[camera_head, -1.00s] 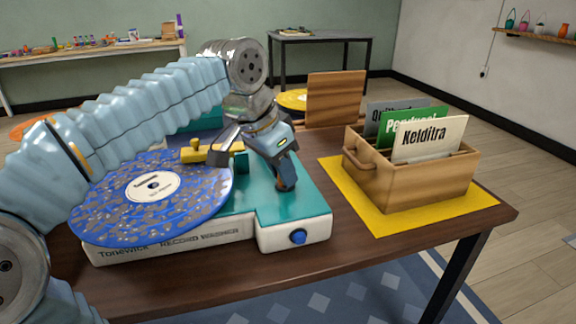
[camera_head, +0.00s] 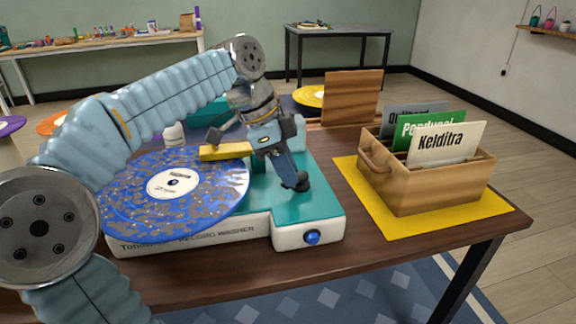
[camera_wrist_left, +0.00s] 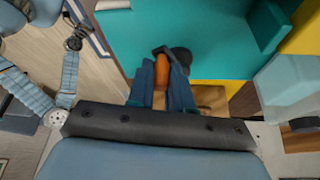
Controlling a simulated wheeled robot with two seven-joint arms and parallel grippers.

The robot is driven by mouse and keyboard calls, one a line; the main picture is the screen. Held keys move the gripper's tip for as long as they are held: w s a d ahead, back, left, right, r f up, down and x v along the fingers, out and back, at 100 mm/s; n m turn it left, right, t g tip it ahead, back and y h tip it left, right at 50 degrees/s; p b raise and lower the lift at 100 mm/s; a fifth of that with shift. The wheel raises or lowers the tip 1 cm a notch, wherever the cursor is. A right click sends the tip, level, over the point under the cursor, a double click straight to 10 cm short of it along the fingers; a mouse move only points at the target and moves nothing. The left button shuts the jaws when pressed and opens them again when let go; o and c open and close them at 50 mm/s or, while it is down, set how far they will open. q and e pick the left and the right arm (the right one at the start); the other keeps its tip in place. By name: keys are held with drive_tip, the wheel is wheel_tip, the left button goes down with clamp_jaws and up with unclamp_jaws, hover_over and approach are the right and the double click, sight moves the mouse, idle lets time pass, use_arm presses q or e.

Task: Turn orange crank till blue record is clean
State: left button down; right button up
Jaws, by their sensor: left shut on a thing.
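The blue record (camera_head: 135,205) lies on the record washer (camera_head: 322,215), a white base with a teal top. Grey-brown dirt patches cover much of its blue surface around the pale label. A yellow bar (camera_head: 226,151) reaches over its right edge. My left gripper (camera_head: 297,182) points down over the washer's right part. In the left wrist view, its blue fingers are shut on the orange crank (camera_wrist_left: 175,72), with dark crank parts beside it. The fingers hide most of the crank in the head view. My right gripper is not in view.
A wooden crate (camera_head: 430,190) with several record sleeves stands on a yellow mat (camera_head: 395,228) to the right. A blue button (camera_head: 312,237) is on the washer's front. A wooden board (camera_head: 350,98) and a yellow disc (camera_head: 308,96) are behind. The table's front strip is clear.

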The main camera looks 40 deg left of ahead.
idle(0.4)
use_arm(q)
drive_tip(key=c, duration=1)
unclamp_jaws()
drive_tip(key=shift+c, duration=0.2)
drive_tip(key=shift+r, duration=0.1)
drive_tip(key=v, duration=1.3)
drive_tip(key=shift+a+r, duration=0.2)
drive_tip(key=shift+r, duration=0.1)
